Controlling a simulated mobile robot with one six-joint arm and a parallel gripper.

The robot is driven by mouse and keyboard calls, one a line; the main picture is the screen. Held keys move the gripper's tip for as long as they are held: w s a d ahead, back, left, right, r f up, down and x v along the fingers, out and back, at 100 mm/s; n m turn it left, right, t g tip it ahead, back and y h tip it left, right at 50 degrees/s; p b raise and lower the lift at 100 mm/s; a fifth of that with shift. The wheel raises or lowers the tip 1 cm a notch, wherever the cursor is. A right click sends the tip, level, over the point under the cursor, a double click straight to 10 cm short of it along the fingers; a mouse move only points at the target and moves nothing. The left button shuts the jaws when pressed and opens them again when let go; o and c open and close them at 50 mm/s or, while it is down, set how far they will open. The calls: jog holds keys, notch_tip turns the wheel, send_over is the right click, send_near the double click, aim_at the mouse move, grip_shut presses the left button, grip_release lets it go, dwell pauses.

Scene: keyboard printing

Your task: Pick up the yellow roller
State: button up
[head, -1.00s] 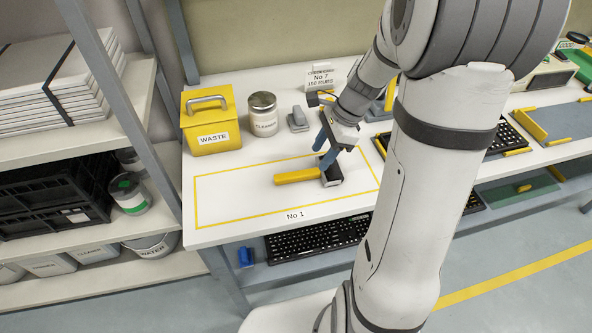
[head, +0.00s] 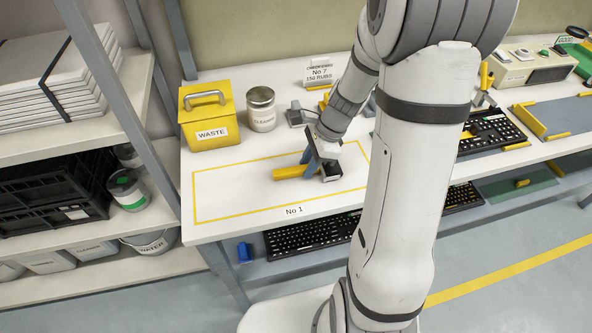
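The yellow roller (head: 291,173) lies on the white table inside the yellow-outlined area marked No 1. Its yellow handle points left and its dark head (head: 328,172) is at the right. My gripper (head: 311,166) points down over the roller, with its blue-grey fingers at the place where the handle meets the head. The fingers overlap the roller in this view. I cannot tell whether they touch it or have closed on it. The far finger is partly hidden.
A yellow WASTE box (head: 209,118) and a CLEANER can (head: 262,110) stand behind the outlined area. A keyboard (head: 310,236) lies on the lower shelf. The outlined area's left part is clear.

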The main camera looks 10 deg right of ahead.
grip_shut()
notch_tip(320, 180, up, 10)
jog(key=shift+p, duration=0.45)
dwell(0.4)
jog(key=shift+c, duration=1.1)
grip_release()
grip_shut()
